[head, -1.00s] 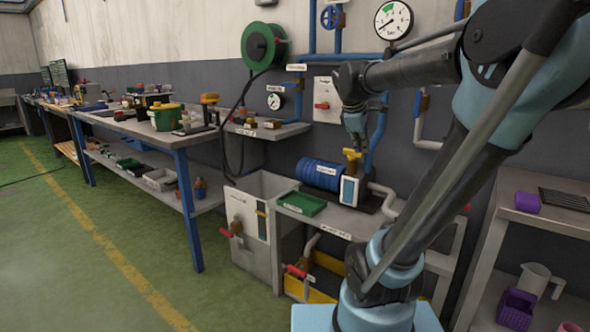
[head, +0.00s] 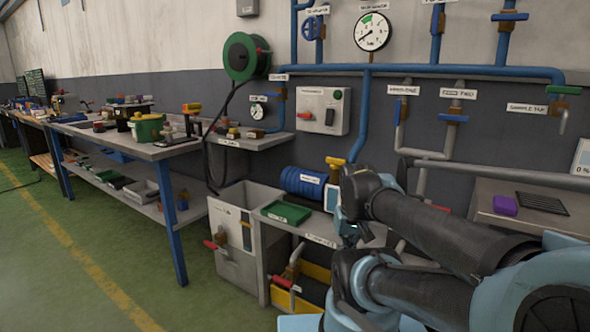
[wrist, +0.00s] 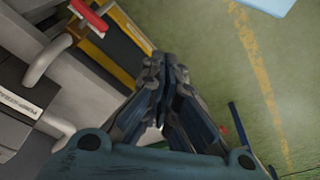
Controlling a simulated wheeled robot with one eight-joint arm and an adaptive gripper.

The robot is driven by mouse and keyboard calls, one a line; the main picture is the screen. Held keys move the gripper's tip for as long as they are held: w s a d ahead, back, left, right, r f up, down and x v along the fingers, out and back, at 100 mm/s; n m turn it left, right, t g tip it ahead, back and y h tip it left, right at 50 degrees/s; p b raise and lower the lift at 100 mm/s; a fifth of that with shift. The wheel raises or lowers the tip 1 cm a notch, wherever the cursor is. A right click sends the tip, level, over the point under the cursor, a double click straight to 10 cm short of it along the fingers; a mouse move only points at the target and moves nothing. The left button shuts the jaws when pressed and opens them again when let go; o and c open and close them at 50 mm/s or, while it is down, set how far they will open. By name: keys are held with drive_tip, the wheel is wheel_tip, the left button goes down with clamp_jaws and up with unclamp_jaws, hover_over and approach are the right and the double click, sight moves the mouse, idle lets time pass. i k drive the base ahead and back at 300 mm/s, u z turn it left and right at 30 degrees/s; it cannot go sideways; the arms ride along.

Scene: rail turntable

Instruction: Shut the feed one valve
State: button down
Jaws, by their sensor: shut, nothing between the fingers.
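On the wall, under a label that seems to end in "ONE", a valve (head: 398,112) has a blue lever lying along its vertical pipe. Beside it, under a label ending in "TWO", another valve (head: 453,118) has its blue lever across the pipe. The first word of both labels is too small to read surely. My gripper (head: 349,238) points down by the low bench, well below and left of both valves, and touches neither. In the wrist view its fingers (wrist: 160,122) are together and empty; neither wall valve shows there.
A low bench carries a green tray (head: 286,212) and a blue pump (head: 303,181). Beneath it, a red-handled valve (head: 285,283) stands near a yellow bin (head: 314,273); a red handle also shows in the wrist view (wrist: 88,15). A grey shelf stands at right.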

sight(398, 106)
drive_tip(key=z, duration=0.75)
drive_tip(key=k, duration=0.45)
drive_tip(key=z, duration=0.4)
